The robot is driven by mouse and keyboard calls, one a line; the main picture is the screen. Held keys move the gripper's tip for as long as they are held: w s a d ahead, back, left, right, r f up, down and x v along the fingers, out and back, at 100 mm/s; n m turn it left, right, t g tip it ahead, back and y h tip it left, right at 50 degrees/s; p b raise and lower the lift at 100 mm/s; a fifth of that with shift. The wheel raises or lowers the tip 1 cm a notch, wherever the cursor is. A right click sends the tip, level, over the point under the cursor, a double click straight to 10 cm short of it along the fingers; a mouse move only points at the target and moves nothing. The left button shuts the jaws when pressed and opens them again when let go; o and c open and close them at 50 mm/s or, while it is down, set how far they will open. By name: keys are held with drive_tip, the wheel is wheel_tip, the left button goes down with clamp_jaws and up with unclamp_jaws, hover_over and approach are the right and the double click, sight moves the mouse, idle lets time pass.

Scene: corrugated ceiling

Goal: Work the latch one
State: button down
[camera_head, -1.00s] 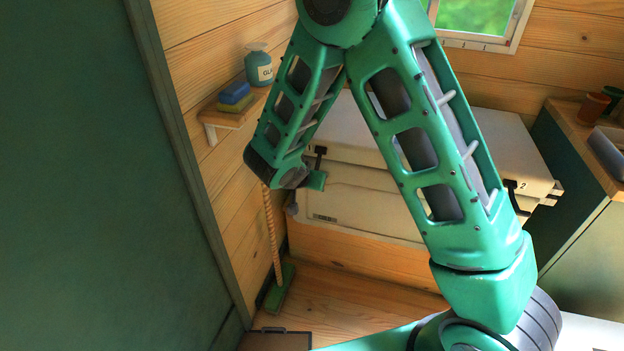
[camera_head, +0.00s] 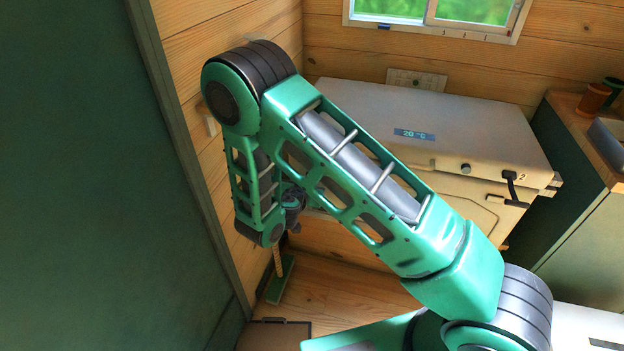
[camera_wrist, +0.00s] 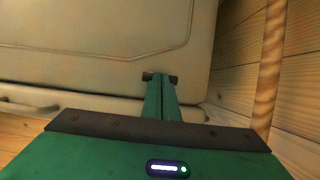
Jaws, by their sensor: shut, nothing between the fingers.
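A pale chest (camera_head: 360,110) with a "20 °C" display on its lid stands against the back wall. It also fills the upper part of the wrist view (camera_wrist: 90,60). My arm covers its left front in the head view, so latch one is hidden there. The black latch marked 2 (camera_head: 511,188) hangs at the right front. In the wrist view my gripper's green fingers (camera_wrist: 161,84) are together at the chest's face. A small dark piece (camera_wrist: 147,76) shows on both sides of the fingertips. I cannot tell whether it is latch one or touches them.
A wooden wall is close at the left. A twisted rope-like pole (camera_wrist: 268,75) stands to the right of my gripper in the wrist view; its green foot (camera_head: 281,280) is on the floor. A counter (camera_head: 580,130) is at the right. A dark green panel (camera_head: 80,170) fills the left.

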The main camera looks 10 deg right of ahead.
drive_tip(key=shift+w+d+f, duration=0.3)
drive_tip(key=shift+w+f, duration=0.2)
drive_tip(key=shift+w+d+f, duration=0.25)
drive_tip(key=shift+w+f, duration=0.2)
drive_tip(key=shift+f, duration=0.05)
drive_tip(key=shift+r, duration=0.1)
drive_tip(key=s+a+r, duration=0.1)
drive_tip(key=s+a, duration=0.5)
drive_tip(key=s, duration=0.5)
drive_tip(key=shift+s+a+r, duration=0.2)
drive_tip(key=shift+a+r, duration=0.05)
drive_tip(key=shift+r, duration=0.1)
